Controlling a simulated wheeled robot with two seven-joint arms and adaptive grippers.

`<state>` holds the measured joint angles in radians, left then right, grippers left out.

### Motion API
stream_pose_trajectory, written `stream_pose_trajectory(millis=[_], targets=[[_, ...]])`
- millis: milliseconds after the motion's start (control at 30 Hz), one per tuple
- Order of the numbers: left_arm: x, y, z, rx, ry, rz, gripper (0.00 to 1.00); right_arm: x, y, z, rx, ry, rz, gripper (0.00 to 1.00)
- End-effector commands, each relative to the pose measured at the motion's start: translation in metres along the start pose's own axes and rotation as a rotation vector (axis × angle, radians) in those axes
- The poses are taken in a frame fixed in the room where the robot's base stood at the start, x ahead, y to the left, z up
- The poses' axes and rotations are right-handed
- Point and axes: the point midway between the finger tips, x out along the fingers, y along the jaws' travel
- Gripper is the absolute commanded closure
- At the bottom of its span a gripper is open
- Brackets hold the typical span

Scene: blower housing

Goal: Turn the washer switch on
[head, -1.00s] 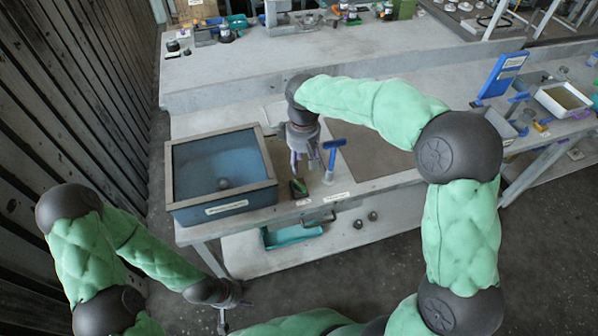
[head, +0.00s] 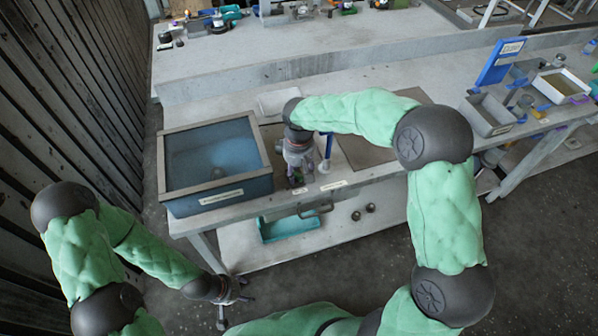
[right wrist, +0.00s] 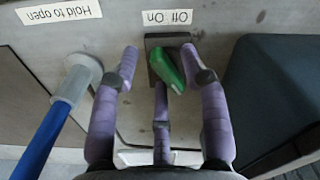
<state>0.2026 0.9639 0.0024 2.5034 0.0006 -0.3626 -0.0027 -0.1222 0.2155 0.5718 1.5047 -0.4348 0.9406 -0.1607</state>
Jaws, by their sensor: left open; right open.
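The washer switch, a green rocker (right wrist: 168,72) in a dark base, sits on the bench top beside a label reading "Off On" in the right wrist view. The rocker looks tilted. My right gripper (right wrist: 157,75) is open, with its purple fingers spread around the switch and nothing held. I cannot tell whether a finger touches it. In the head view my right gripper (head: 297,178) hangs over the bench front and largely hides the switch. My left gripper (head: 232,306) is open and empty, low at the left, away from the bench.
A blue-windowed washer box (head: 215,165) stands left of the switch. A blue lever (right wrist: 45,135) rises close beside my right gripper, near a "Hold to open" label (right wrist: 58,12). A teal tray (head: 288,224) lies on the lower shelf. The floor before the bench is clear.

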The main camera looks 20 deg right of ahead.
Motion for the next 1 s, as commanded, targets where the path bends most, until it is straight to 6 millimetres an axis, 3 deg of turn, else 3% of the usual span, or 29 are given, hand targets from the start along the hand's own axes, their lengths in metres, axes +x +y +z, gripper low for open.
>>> stream_pose_trajectory(millis=[133,300,667,1000], targets=[[-0.0002,0.0001,0.0,0.0,0.0,0.0,0.4,-0.0002,-0.0001,0.0001,0.0,0.0,0.0,0.55],[-0.0002,0.0001,-0.0001,0.0,0.0,0.0,0.4,-0.0003,-0.0002,0.0001,0.0,0.0,0.0,1.0],[-0.0011,0.0004,0.0,0.0,0.0,0.0,0.4,-0.0006,-0.0004,0.0002,0.021,0.0,0.0,1.0],[-0.0071,0.0025,0.0002,0.0,0.0,0.0,0.4,-0.0012,-0.0022,0.001,0.209,-0.001,0.0,1.0]])
